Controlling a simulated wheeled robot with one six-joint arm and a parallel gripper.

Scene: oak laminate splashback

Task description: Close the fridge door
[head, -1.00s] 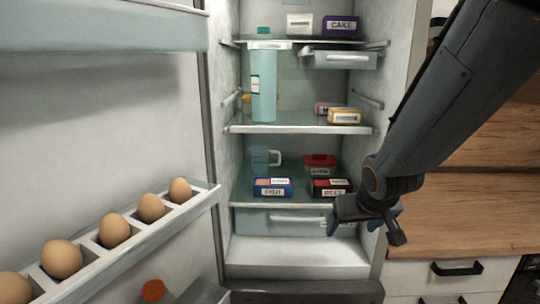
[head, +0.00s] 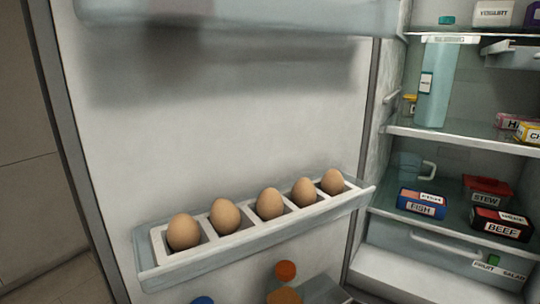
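The fridge door (head: 225,130) stands open and fills the left and middle of the head view, its inner face towards me. Its outer edge (head: 78,165) shows as a dark strip on the left. An egg rack (head: 150,278) with several eggs is fixed to the door's inner face. The open fridge interior (head: 465,95) is at the right, joined to the door along the hinge side. My gripper is outside the view, so its opening and its place relative to the door are hidden.
Fridge shelves (head: 455,131) hold a blue bottle (head: 433,90), a FISH box (head: 421,203), a BEEF box (head: 500,225) and other packs. Bottles with an orange cap (head: 286,270) and a blue cap (head: 203,300) stand low on the door. Left of the door is a plain brown surface (head: 25,140).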

